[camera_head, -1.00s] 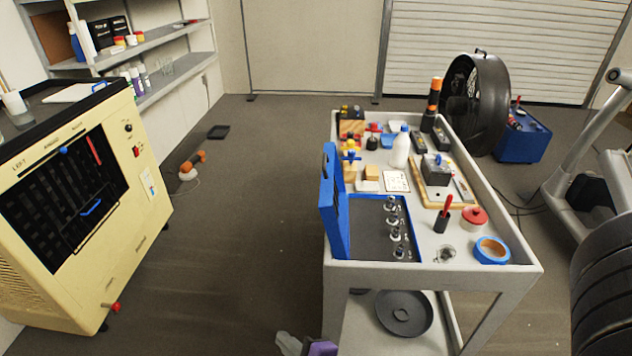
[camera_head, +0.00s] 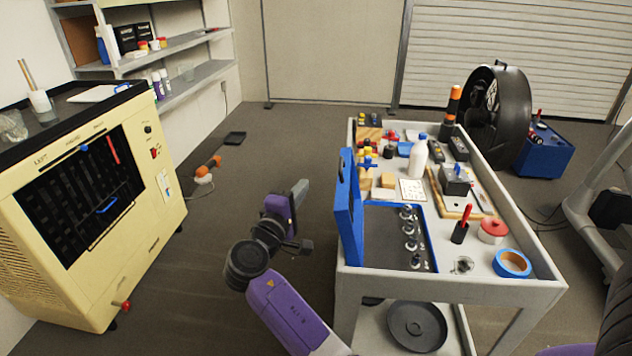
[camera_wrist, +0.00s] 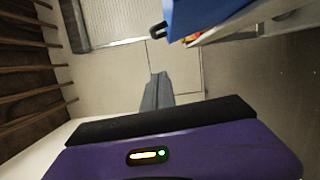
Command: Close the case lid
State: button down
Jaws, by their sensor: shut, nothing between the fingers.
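The blue case (camera_head: 427,240) lies open on the cart top, with a dark lining and several metal-and-black pieces in a row. Its blue lid (camera_head: 347,215) stands about upright along the left side, near the cart's left edge. My gripper (camera_head: 300,190) is left of the lid, beyond the cart's side and apart from the lid. Its grey fingers also show in the wrist view (camera_wrist: 157,92), together and empty.
The cart (camera_head: 450,290) also carries blue tape (camera_head: 512,263), a red-lidded jar (camera_head: 492,231), a white bottle (camera_head: 418,160) and small tools right of and behind the case. A cream machine (camera_head: 90,200) stands at the left.

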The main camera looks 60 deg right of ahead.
jog(key=s+d+p, duration=0.2)
jog(key=d+p, duration=0.1)
jog(key=d, duration=0.7)
jog(key=shift+s+d+r, duration=0.2)
jog(key=shift+d, duration=0.1)
